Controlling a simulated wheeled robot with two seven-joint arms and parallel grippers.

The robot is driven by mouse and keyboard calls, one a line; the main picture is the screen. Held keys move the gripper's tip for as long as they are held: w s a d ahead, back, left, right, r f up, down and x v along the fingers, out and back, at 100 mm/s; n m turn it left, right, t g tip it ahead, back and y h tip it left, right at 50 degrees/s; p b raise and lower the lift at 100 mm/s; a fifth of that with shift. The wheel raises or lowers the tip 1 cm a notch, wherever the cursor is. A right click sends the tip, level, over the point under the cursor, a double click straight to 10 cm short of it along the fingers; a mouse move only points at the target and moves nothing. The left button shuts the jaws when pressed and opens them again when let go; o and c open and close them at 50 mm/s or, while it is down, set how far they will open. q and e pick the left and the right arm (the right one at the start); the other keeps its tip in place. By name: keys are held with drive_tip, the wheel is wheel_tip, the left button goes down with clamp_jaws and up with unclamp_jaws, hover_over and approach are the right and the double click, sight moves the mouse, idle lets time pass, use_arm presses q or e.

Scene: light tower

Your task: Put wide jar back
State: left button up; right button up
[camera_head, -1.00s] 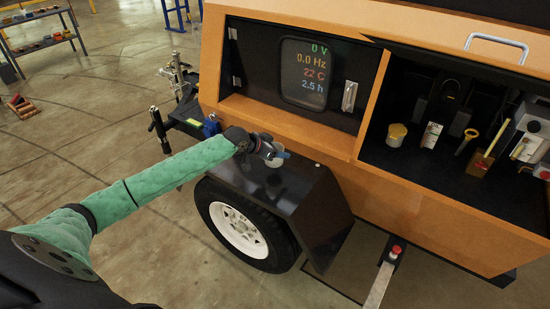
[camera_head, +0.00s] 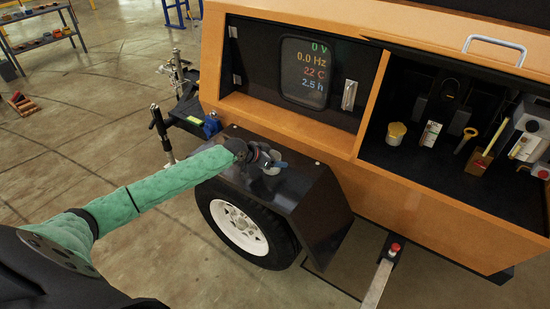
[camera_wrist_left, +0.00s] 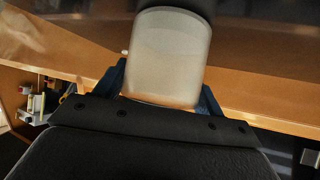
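The wide jar (camera_wrist_left: 168,58) is a pale, translucent cylinder in the left wrist view. The two blue fingers of my left gripper (camera_wrist_left: 160,88) stand close against its opposite sides, and the gripper looks shut on it. In the head view my left gripper (camera_head: 274,165) is over the dark fender of the orange trailer, and only a small pale part of the jar shows beside the blue fingertip. I cannot tell whether the jar touches the fender (camera_head: 308,205). My right gripper is not in view.
An open compartment at right holds a white tub with a yellow lid (camera_head: 396,132), a white-labelled box (camera_head: 430,134), a yellow-handled tool (camera_head: 466,140) and other items. Bare compartment floor (camera_head: 425,172) lies in front of them. A display panel (camera_head: 303,72) sits above the fender.

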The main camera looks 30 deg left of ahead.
use_arm(q)
drive_tip(key=shift+o, duration=0.9)
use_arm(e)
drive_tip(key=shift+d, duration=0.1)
use_arm(q)
drive_tip(key=shift+r, duration=0.15)
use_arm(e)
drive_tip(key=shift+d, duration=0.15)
use_arm(q)
drive_tip(key=shift+s+a+r, duration=0.15)
drive_tip(key=shift+s+a, duration=0.05)
drive_tip(key=shift+s, duration=0.05)
drive_tip(key=b+v, duration=0.1)
drive_tip(key=v, duration=1)
drive_tip(key=shift+b, duration=0.35)
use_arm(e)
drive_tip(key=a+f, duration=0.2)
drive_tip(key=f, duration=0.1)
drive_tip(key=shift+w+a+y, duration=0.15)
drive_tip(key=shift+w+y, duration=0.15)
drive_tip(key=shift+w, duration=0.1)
use_arm(q)
drive_tip(key=shift+s+r, duration=0.1)
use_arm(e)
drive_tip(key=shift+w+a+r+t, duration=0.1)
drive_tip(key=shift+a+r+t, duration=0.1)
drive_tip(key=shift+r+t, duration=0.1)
